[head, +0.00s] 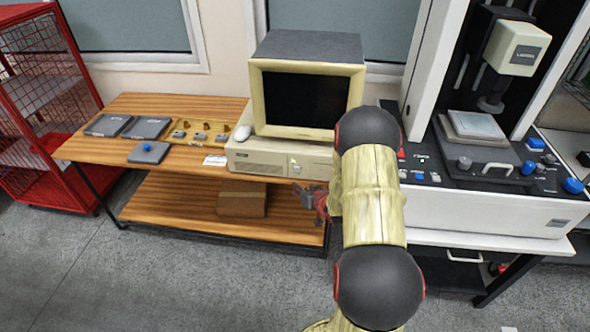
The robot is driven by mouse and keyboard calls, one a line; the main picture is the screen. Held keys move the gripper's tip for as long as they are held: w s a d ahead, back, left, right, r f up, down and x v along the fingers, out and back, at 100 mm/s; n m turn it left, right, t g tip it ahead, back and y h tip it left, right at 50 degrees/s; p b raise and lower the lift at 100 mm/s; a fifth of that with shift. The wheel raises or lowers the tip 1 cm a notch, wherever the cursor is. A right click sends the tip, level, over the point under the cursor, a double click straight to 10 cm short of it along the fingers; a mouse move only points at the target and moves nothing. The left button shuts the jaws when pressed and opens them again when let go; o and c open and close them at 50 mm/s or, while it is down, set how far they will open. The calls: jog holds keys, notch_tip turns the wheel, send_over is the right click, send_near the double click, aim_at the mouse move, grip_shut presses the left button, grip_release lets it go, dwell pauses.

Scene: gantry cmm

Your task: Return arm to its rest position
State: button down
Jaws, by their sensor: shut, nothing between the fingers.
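My arm, cream with dark round joints, rises from the bottom of the head view right of centre and folds over at its top joint. My gripper (312,198), small with grey and red parts, shows at the left of the arm, in front of the wooden table's right end. It is shut and holds nothing. Part of the wrist is hidden behind my own arm link.
The wooden table (120,157) bears a computer with a monitor (305,99), a mouse and small parts. A cardboard box (242,198) sits on its lower shelf. A measuring machine (500,205) stands right, a red cage (45,105) left. The front left floor is clear.

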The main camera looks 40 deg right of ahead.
jog(key=s+f+g, duration=0.4)
jog(key=s+f, duration=0.3)
jog(key=s+a+r+g, duration=0.2)
jog(key=s+r+g, duration=0.25)
jog(key=s, duration=0.45)
jog(key=s+a+r+n+y, duration=0.1)
jog(key=s+a+r, duration=0.2)
jog(key=a+r, duration=0.8)
jog(key=s+a+r+n+t, duration=0.1)
jog(key=s+a+r, duration=0.3)
jog(key=a+r, duration=0.7)
jog(key=s+a+r+n+t+y, duration=0.1)
jog(key=s+a+r+n, duration=0.2)
jog(key=a+r, duration=0.8)
jog(key=shift+s+a+r+y, duration=0.35)
jog(key=shift+s+r, duration=0.2)
jog(key=shift+s, duration=0.1)
